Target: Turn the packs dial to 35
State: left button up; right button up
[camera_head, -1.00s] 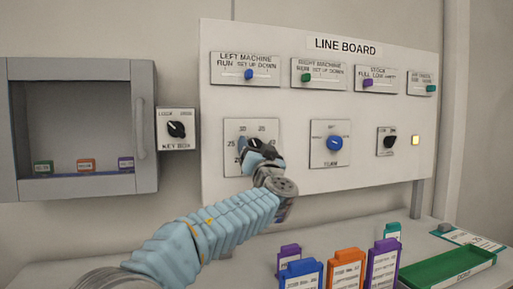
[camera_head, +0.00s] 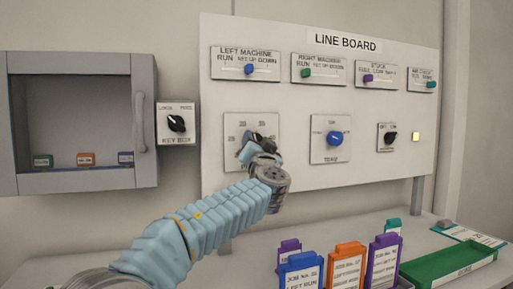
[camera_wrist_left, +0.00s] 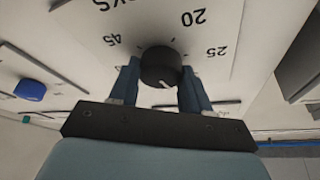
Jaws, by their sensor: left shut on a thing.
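The packs dial is a black round knob (camera_wrist_left: 160,66) on a white plate (camera_head: 233,122) at the lower left of the line board. In the left wrist view the numbers 45, 20 and 25 show upside down around it. A white mark on the knob points down in that view; the number there is hidden by my gripper. My left gripper (camera_head: 258,146) is shut on the knob, one finger on each side, as the left wrist view (camera_wrist_left: 158,88) also shows. My right gripper is out of view.
Right of the dial is a blue knob (camera_head: 335,138), then a black switch (camera_head: 389,137). Sliders run along the board's top. A key box switch (camera_head: 176,123) and grey cabinet (camera_head: 145,120) are at left. Coloured cards (camera_head: 346,264) and a green tray (camera_head: 450,262) occupy the counter below.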

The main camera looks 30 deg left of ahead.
pick_arm(q)
jog(key=shift+r+m+h+p, duration=0.1)
jog(key=shift+m+h+p, duration=0.85)
jog(key=shift+m, duration=1.65)
jog(key=shift+m+h+p, duration=0.7)
jog(key=shift+m+h, duration=0.45)
jog(key=shift+m, duration=1.45)
jog(key=o, duration=1.1)
jog(key=shift+c, duration=0.2)
jog(key=b+v, duration=0.4)
jog(key=v, duration=1)
